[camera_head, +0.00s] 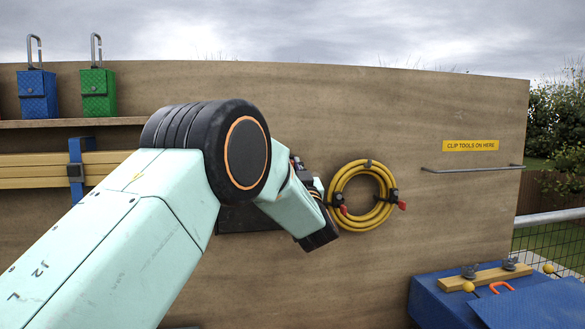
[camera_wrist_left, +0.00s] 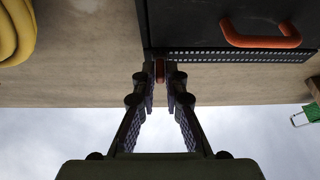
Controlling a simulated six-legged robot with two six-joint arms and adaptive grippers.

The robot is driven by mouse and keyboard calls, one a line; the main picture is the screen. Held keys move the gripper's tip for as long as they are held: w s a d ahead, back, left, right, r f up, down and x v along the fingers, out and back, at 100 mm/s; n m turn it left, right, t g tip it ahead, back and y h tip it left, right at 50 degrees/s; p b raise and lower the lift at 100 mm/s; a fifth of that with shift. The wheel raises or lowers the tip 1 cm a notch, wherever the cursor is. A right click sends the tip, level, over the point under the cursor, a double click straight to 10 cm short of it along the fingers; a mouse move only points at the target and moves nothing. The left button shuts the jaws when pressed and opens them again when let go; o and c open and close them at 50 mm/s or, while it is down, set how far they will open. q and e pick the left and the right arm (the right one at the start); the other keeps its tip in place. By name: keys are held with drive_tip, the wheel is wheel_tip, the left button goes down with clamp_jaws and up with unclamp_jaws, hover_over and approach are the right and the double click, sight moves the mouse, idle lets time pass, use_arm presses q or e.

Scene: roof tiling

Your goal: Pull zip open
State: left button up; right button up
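A black bag (camera_wrist_left: 205,22) with an orange handle (camera_wrist_left: 260,35) hangs on the wooden wall in the left wrist view, which is turned upside down. Its zip (camera_wrist_left: 240,56) shows as a pale dotted strip along the edge. A small red pull tab (camera_wrist_left: 160,70) sits at one end of the strip. My left gripper (camera_wrist_left: 160,75) has its fingertips on both sides of this tab and appears shut on it. In the head view my left arm hides most of the bag; only a dark lower part (camera_head: 240,219) shows. My right gripper is out of view.
A coiled yellow hose (camera_head: 362,195) hangs just right of my left gripper. Blue (camera_head: 38,95) and green (camera_head: 99,94) pouches stand on a shelf at upper left. A rail (camera_head: 472,169) below a yellow sign is at right. A blue bench (camera_head: 440,300) is at lower right.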

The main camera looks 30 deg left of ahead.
use_arm(q)
drive_tip(key=o, duration=0.4)
drive_tip(key=shift+c, duration=0.2)
drive_tip(key=v, duration=1.2)
